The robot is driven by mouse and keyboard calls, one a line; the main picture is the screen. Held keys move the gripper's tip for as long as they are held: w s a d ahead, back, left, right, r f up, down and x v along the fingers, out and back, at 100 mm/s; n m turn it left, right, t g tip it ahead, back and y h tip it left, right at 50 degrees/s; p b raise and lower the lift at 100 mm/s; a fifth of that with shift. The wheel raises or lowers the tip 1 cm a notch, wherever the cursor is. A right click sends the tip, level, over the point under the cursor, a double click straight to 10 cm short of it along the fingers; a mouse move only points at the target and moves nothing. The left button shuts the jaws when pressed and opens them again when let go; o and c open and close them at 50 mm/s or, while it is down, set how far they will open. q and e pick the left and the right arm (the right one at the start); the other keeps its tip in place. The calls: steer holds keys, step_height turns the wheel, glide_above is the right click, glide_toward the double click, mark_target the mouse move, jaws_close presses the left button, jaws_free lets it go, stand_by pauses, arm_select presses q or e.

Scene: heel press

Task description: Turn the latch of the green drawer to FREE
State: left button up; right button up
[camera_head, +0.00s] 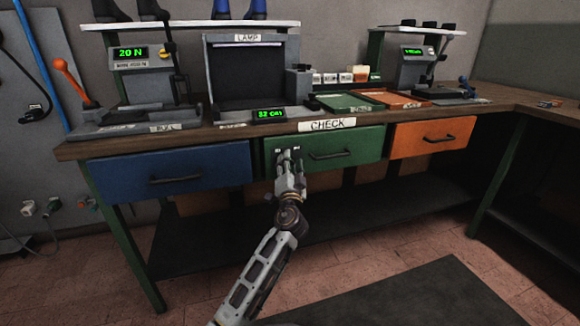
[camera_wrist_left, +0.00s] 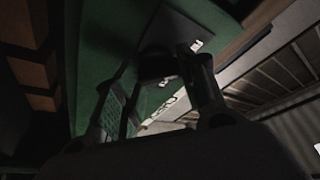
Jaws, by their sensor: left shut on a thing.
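The green drawer (camera_head: 350,143) sits under the bench top in the middle, closed, with a dark bar handle. My left gripper (camera_head: 288,156) is at the left part of its front and shut on the latch there. In the left wrist view the latch (camera_wrist_left: 155,66) shows as a dark knob on a dark plate, between my fingers. Small white labels show beside it, too blurred and tilted to read surely. The gripper hides most of the latch in the head view, and its exact setting cannot be told. My right gripper is not in view.
A blue drawer (camera_head: 170,175) is to the left and an orange drawer (camera_head: 432,137) to the right, both closed. The bench top (camera_head: 215,135) carries a lamp box (camera_head: 250,75), presses and trays. The floor in front is clear, with a dark mat (camera_head: 400,297).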

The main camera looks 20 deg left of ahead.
arm_select(q)
steer(key=shift+f, duration=0.1)
stand_by(0.3)
steer(key=o, duration=1)
steer(key=shift+o, duration=0.2)
steer(key=v, duration=0.7)
steer(key=shift+s, duration=0.25)
